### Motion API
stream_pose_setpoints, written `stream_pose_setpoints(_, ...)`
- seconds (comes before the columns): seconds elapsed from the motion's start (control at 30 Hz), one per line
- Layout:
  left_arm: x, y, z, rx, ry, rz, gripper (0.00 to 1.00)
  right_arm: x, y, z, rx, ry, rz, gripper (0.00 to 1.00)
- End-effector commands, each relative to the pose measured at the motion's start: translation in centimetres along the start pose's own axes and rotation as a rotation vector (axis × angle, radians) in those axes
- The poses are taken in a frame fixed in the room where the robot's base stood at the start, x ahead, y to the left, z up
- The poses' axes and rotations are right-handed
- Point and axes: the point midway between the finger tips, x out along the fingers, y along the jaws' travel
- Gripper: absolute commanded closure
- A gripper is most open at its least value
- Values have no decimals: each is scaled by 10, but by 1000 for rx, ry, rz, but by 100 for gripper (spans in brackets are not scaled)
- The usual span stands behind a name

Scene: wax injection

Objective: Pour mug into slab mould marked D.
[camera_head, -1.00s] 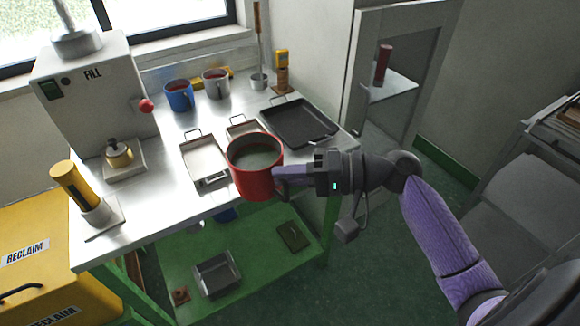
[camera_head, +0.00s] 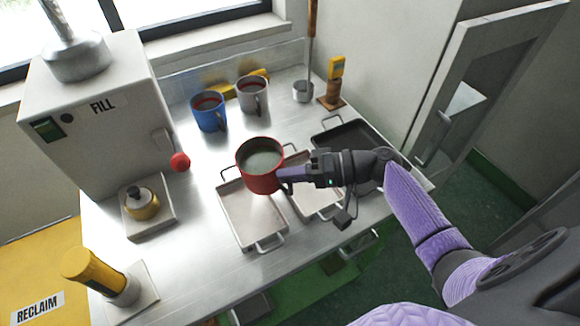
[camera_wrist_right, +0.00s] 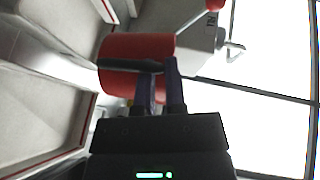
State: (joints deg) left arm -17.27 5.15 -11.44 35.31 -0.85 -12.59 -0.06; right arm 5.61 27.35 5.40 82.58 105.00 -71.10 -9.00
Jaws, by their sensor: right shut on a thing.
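A red mug (camera_head: 258,181) with pale grey-green liquid is held upright by my right gripper (camera_head: 286,177), which is shut on its handle side. In the right wrist view the mug (camera_wrist_right: 120,80) is at the ends of my gripper fingers (camera_wrist_right: 160,80). The mug is above the back part of the left pale slab mould (camera_head: 242,228), hiding part of it. A second pale mould (camera_head: 322,207) lies to its right, partly behind my gripper. A dark tray (camera_head: 336,134) lies further right, partly behind my arm. I can read no letter D on any mould. My left gripper is out of view.
Blue (camera_head: 209,118) and grey (camera_head: 251,100) mugs stand at the back. A white FILL machine (camera_head: 95,130) with a red knob stands left. A brass-coloured weight (camera_head: 141,205) and yellow-handled tool (camera_head: 88,270) are at front left. A ladle (camera_head: 303,92) stands at the back right.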

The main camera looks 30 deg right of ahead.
Motion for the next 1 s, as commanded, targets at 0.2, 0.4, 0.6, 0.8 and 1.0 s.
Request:
stream_pose_setpoints(0.2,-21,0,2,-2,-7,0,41,1,3,1,-185,-2,179,100)
stream_pose_setpoints(0.4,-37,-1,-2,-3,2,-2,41,4,3,3,-291,-2,283,100)
stream_pose_setpoints(0.6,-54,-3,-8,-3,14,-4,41,6,4,6,-389,-3,381,100)
stream_pose_setpoints(0.8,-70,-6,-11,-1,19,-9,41,8,3,8,-477,-4,467,100)
stream_pose_setpoints(1.0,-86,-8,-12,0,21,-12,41,11,1,10,-553,-4,544,100)
